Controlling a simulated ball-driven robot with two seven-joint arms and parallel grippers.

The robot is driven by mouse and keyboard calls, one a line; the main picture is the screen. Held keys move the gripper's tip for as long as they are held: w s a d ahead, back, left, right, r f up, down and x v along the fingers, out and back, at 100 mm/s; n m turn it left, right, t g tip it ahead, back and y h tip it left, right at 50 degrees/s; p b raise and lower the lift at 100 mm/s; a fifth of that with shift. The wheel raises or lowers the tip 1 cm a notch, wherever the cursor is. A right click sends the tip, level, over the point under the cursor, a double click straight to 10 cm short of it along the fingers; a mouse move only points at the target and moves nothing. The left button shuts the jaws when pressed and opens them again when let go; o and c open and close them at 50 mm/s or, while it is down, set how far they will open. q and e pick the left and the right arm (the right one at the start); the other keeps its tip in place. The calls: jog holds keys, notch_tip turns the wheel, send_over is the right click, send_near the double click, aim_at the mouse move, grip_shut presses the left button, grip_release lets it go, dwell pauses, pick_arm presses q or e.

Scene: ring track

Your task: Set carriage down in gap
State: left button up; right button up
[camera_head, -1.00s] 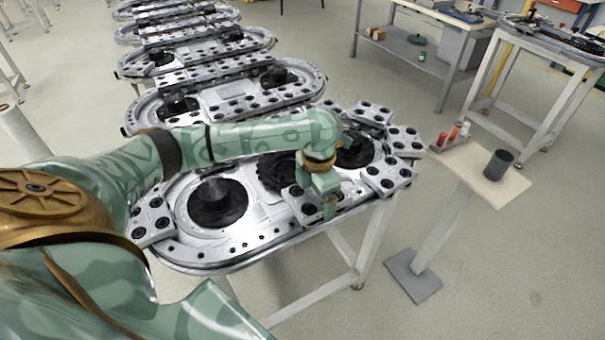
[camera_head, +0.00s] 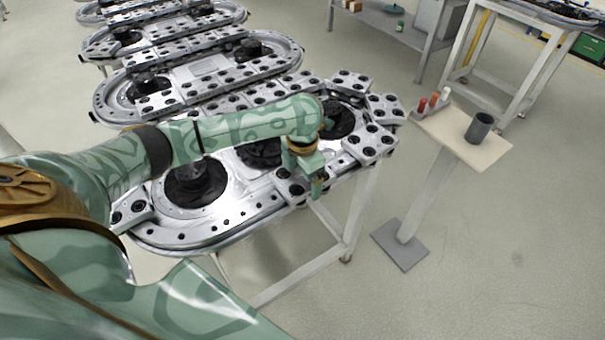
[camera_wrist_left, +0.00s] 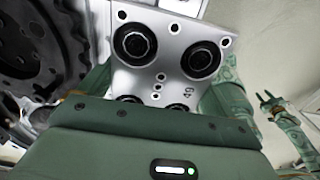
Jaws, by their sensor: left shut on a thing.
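My left gripper (camera_head: 317,187) is over the front edge of the nearest ring track (camera_head: 225,225), near its right end. It is shut on a carriage, a silver block with black rollers, which fills the middle of the left wrist view (camera_wrist_left: 165,45) and bears the number 49. In the head view the arm and gripper partly hide the held carriage (camera_head: 291,188) and the track around it. I cannot tell whether it touches the track, and no gap shows clearly. A green arm with a small gripper (camera_wrist_left: 266,100) shows at the right of the wrist view; its jaw state is unclear.
More carriages (camera_head: 369,143) stand at the track's right end. Other ring tracks (camera_head: 200,70) lie behind. A small side stand (camera_head: 480,150) at the right holds a dark cup (camera_head: 479,127) and small red and white items. The floor in front is clear.

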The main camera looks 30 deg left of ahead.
pick_arm(q)
jog(key=shift+f, duration=0.1)
jog(key=o, duration=1.8)
jog(key=shift+f, duration=0.1)
jog(key=shift+c, duration=0.2)
notch_tip(320, 180, up, 13)
jog(key=p, duration=0.4)
jog(key=shift+f, duration=0.15)
